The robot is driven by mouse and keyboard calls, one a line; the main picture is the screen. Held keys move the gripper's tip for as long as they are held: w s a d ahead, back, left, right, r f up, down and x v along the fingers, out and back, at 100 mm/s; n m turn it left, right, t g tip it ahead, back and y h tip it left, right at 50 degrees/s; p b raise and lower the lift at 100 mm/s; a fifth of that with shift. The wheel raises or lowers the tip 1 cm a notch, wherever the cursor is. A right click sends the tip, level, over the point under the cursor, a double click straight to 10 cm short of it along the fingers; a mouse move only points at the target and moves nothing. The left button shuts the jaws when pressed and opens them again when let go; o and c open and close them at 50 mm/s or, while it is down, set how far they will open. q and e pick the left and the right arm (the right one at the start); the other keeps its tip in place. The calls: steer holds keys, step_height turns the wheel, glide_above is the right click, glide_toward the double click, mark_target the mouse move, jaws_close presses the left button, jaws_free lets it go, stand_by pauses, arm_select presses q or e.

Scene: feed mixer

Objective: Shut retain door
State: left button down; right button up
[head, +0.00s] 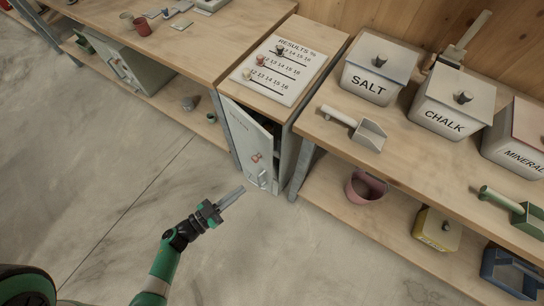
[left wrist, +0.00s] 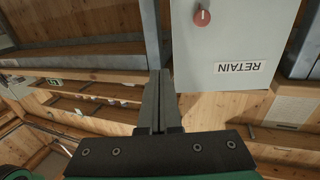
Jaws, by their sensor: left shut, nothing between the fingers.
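The retain door (head: 248,142) is a pale grey door on the narrow cabinet between the two benches in the head view. It stands ajar, with a dark gap along its top and right edge. It has a red mark and a handle low down. In the left wrist view the door (left wrist: 232,40) shows an upside-down RETAIN label (left wrist: 241,67) and a red knob (left wrist: 202,18). My left gripper (head: 241,190) is shut and empty, in front of the door's lower part and seemingly apart from it. Its closed fingers also show in the left wrist view (left wrist: 160,85). My right gripper is not in view.
The cabinet top carries a results board (head: 280,68). The right bench holds salt (head: 376,72) and chalk (head: 452,103) bins and a scoop (head: 356,128), with a pink bucket (head: 365,188) on its lower shelf. The concrete floor before the door is clear.

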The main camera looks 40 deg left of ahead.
arm_select(q)
steer(key=s+a+n+y, duration=0.1)
steer(key=a, duration=0.1)
steer(key=b, duration=0.6)
glide_toward(269, 157)
steer(key=w, duration=0.6)
steer(key=shift+w+d+f, duration=0.1)
steer(key=shift+d, duration=0.15)
steer(key=shift+w, duration=0.35)
